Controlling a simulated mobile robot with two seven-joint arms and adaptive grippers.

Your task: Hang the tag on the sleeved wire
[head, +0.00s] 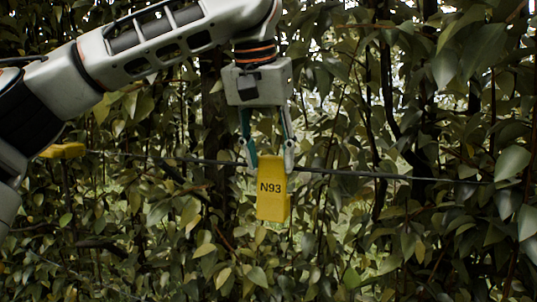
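The yellow tag (271,200) marked N93 hangs upright, its face toward me. My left gripper (271,167) points down from above, with one finger on each side of the tag's upper part; the fingers appear closed on it. The dark sleeved wire (390,177) runs across the view, sloping slightly down to the right. It meets the tag's upper part at the fingertips. The tag covers the wire there, so I cannot tell whether the tag's top is hooked over it. My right gripper is not in view.
A yellow object (63,150) sits at the left, partly behind my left arm. Dense leaves and thin branches (385,90) fill the background behind the wire. The space in front of the wire to the right of the tag looks clear.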

